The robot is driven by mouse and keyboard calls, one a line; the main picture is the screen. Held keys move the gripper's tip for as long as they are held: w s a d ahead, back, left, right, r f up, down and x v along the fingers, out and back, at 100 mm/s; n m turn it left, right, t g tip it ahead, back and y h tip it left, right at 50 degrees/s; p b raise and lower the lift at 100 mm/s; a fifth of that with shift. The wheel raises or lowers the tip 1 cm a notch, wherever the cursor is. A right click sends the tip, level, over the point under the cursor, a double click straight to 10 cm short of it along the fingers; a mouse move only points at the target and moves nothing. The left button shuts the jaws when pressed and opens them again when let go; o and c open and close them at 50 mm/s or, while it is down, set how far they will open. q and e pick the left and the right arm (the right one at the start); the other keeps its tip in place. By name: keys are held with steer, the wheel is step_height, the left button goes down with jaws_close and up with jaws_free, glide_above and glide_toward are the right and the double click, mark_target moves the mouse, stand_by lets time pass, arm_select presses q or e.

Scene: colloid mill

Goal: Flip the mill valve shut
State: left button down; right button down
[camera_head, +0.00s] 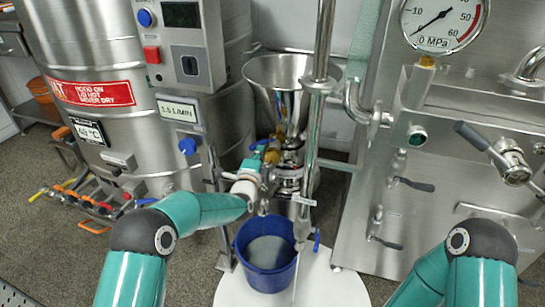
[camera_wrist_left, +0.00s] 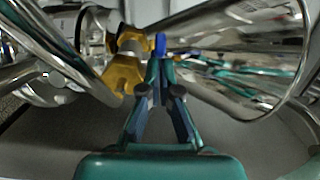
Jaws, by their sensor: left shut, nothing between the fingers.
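My left gripper (camera_head: 259,153) is beside the mill under the steel hopper (camera_head: 280,85). In the left wrist view its fingers (camera_wrist_left: 157,66) are shut, with nothing between them. A yellow fitting (camera_head: 273,154) on the mill is right by the fingertips; it also shows in the left wrist view (camera_wrist_left: 124,72). A small blue lever end (camera_wrist_left: 160,44) stands just beyond the fingertips; I cannot tell whether they touch it. Another blue lever (camera_head: 316,240) hangs at the pipe beside the bucket. My right gripper is out of view; only its arm shows.
A blue bucket (camera_head: 242,251) stands on a white round base (camera_head: 340,288) below the mill. A vertical steel pipe (camera_head: 318,130) rises close right of the gripper. A steel tank (camera_head: 95,45) is at left; a steel panel with a gauge (camera_head: 445,20) is at right.

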arm_select(q)
steer(key=shift+w+a, duration=0.15)
steer(key=shift+a, duration=0.1)
arm_select(e)
steer(key=shift+f, duration=0.1)
